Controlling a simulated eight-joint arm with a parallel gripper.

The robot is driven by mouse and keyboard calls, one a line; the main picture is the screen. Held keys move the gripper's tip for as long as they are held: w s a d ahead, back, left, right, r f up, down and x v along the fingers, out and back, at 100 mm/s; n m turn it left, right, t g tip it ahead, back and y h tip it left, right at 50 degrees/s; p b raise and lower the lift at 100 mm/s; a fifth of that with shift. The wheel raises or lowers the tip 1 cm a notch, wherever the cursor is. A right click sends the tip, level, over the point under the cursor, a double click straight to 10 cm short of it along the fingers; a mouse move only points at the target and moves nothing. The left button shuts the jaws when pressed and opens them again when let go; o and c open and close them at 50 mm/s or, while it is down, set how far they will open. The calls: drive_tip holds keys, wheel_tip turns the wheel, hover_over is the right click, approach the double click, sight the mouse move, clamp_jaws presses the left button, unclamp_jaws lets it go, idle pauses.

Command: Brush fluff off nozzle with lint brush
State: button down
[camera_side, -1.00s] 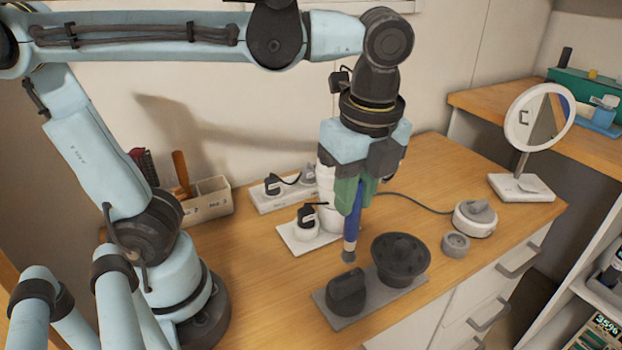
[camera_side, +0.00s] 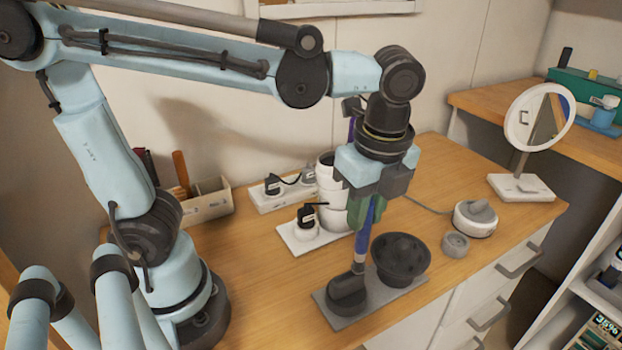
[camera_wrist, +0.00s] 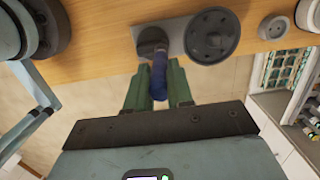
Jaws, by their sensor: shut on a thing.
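My gripper (camera_side: 365,208), with green fingers, is shut on the blue handle of the lint brush (camera_side: 361,240), which points down. In the wrist view the blue handle (camera_wrist: 159,78) sits between the fingers (camera_wrist: 157,92). The dark nozzle (camera_side: 347,298) stands on the left part of a grey plate (camera_side: 375,299). The brush's grey lower end is at the top of the nozzle and appears to touch it. The nozzle also shows in the wrist view (camera_wrist: 151,36), where the brush partly overlaps it. I cannot make out any fluff.
A dark diffuser (camera_side: 401,260) stands on the same plate, just right of the brush. White cylinders (camera_side: 333,210) stand close behind my gripper. A small grey ring (camera_side: 456,244), a round white device (camera_side: 475,219) and a mirror (camera_side: 538,120) are to the right.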

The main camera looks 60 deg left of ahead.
wheel_tip(320, 180, up, 8)
drive_tip(key=s, duration=0.2)
drive_tip(key=shift+s, duration=0.15)
idle(0.5)
idle(0.4)
